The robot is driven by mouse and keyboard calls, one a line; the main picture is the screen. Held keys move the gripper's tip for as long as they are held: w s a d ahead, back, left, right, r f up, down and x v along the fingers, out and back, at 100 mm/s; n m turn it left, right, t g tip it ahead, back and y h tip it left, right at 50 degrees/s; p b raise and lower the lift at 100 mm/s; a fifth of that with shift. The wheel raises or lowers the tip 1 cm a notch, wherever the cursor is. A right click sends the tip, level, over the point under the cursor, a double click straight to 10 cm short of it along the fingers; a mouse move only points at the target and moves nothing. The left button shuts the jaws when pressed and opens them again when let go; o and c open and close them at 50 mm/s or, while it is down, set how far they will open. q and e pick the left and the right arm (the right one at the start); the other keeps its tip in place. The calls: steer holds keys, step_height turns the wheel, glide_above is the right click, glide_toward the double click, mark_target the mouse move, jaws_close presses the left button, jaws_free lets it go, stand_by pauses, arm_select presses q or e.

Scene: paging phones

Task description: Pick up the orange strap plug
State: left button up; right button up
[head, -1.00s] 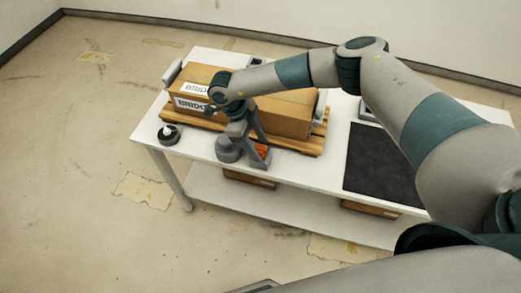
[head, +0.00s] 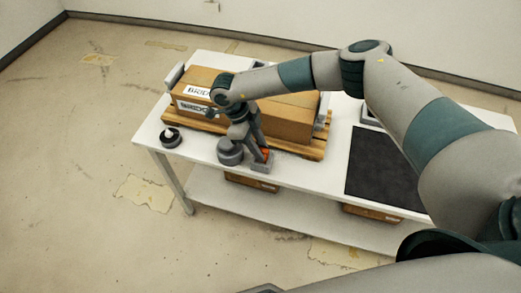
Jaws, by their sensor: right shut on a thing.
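The orange strap plug (head: 265,152) shows as a small orange patch at the front edge of the white table, in front of the pallet. My right gripper (head: 263,158) points down over it and is shut on it. The fingers cover most of the plug. A small grey block (head: 263,166) sits just below the fingertips. Whether the plug is clear of this block I cannot tell. My left gripper is not in view.
A cardboard box (head: 286,120) lies on a wooden pallet (head: 312,150) behind the gripper. A grey round piece (head: 230,152) stands close left of the fingers. A dark roll (head: 170,138) is at the table's left end. A black mat (head: 385,170) lies right on the white table (head: 335,160).

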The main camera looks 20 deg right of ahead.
mark_target(266, 151)
steer(key=shift+r+b, duration=0.45)
steer(key=shift+r, duration=0.15)
step_height(266, 151, up, 2)
steer(key=shift+r+b, duration=0.2)
steer(key=shift+b, duration=0.65)
steer(key=s+d+r+b, duration=0.4)
steer(key=s+d+r, duration=0.3)
steer(key=s, duration=0.2)
steer(key=shift+s, duration=0.15)
steer(key=shift+r, duration=0.15)
